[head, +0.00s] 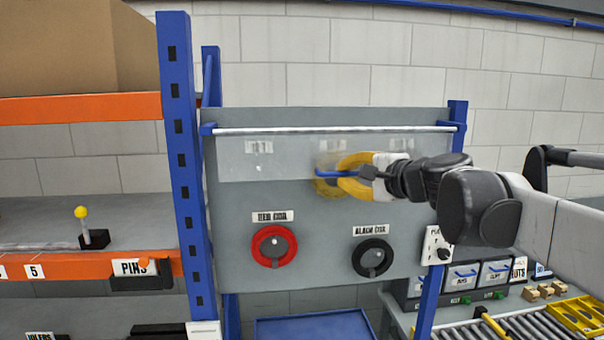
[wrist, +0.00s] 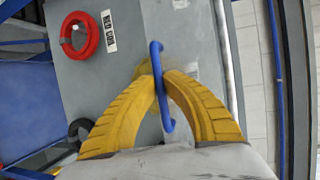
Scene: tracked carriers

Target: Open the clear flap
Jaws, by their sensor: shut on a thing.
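The clear flap (head: 240,168) is a see-through panel below a pale horizontal rod at the top of the grey board. It covers the upper strip of the board, and blurred labels show through it. I cannot tell whether it is tilted out. My gripper (head: 337,176) has yellow fingers and is at the flap's lower middle, shut on the blue handle (head: 325,174). In the wrist view the blue handle (wrist: 158,72) runs between the fingertips of my gripper (wrist: 161,80). The fingers and arm hide the right part of the flap.
A red ring (head: 262,257) and a black ring (head: 361,262) hang on the grey board (head: 320,225) below the flap. A blue post (head: 180,150) and orange shelving stand left. Grey bins (head: 458,283) and a roller conveyor (head: 530,325) lie lower right.

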